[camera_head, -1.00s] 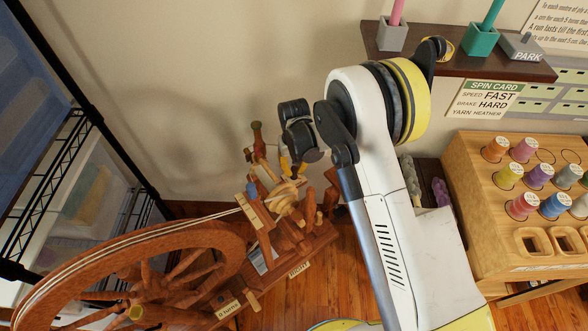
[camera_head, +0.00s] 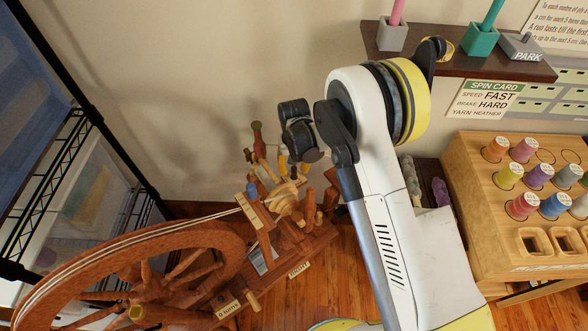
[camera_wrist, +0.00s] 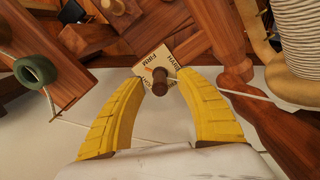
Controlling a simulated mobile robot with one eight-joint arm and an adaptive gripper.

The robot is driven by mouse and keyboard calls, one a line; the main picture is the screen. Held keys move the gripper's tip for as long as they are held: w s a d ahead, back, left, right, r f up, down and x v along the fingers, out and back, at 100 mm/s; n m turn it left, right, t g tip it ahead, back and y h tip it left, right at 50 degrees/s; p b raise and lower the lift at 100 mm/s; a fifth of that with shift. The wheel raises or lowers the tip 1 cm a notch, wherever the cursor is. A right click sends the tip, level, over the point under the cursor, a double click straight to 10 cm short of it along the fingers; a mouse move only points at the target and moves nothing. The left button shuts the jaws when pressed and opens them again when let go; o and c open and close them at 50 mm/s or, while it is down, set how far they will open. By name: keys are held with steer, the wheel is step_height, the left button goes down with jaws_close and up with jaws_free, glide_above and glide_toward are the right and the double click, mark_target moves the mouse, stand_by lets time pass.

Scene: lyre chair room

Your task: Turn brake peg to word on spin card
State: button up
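The spin card (camera_head: 485,99) hangs below the shelf at the upper right in the head view. It reads speed FAST, brake HARD, yarn HEATHER. In the wrist view a short brown brake peg (camera_wrist: 160,82) stands out from a small cream word plate (camera_wrist: 158,62). HARD shows on the plate's right side; its other words are too small to read surely. My gripper (camera_wrist: 161,80) is open, with one yellow finger on each side of the peg and small gaps visible. In the head view my wrist partly hides that part of the wooden spinning wheel (camera_head: 180,240).
A green ring (camera_wrist: 35,71) and a thin thread are left of the fingers in the wrist view; a wound bobbin (camera_wrist: 297,35) is at right. A spool rack (camera_head: 465,190) stands at right in the head view, a wire shelf (camera_head: 75,150) at left.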

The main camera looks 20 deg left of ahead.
mark_target(294, 167)
step_height(294, 167, up, 12)
stand_by(0.6)
stand_by(0.4)
